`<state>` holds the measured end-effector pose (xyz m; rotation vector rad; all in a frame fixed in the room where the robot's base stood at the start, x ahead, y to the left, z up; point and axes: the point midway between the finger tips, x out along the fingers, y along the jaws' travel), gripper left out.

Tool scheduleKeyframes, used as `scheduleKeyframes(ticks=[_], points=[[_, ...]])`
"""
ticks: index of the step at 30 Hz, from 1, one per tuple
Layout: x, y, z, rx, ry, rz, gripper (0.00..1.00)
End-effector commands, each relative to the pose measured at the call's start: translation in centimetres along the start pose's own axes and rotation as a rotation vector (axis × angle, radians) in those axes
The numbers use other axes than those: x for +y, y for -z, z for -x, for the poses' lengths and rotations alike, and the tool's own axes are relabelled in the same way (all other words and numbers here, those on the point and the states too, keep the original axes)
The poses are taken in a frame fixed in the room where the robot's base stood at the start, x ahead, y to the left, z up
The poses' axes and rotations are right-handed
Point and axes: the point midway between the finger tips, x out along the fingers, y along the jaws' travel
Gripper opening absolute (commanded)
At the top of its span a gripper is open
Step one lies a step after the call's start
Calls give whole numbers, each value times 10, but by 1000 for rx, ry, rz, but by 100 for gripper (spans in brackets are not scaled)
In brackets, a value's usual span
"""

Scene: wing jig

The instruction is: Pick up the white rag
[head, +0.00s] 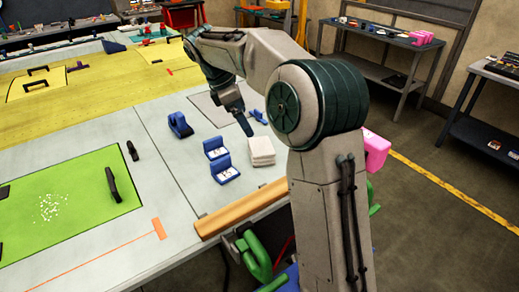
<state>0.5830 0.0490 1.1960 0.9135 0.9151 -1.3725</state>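A white folded, squarish stack (261,151), which looks like the white rag, lies on the grey table top near its right edge, partly beside my arm. My gripper (246,128) points down above the table, behind and slightly left of the white stack in the picture. It appears apart from the stack. The fingers are dark and small here, so I cannot see whether they are open or shut, and I see nothing clearly held.
Two blue open boxes (224,171) and a blue tape dispenser (180,124) sit left of the stack. A small blue item (259,117) lies by the gripper. A wooden strip (240,208) edges the table. A green panel (70,195) lies left.

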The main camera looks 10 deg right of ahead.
Motion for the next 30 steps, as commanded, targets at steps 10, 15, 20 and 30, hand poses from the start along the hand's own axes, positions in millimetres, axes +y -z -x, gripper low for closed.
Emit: scheduleKeyframes(ticks=[10, 15, 20, 30], points=[[-1, 0, -62, 1, 2, -2, 100], [-2, 0, -72, 1, 0, -1, 100], [-4, -2, -93, 1, 3, -1, 100], [-4, -2, -122, 1, -2, -2, 100]])
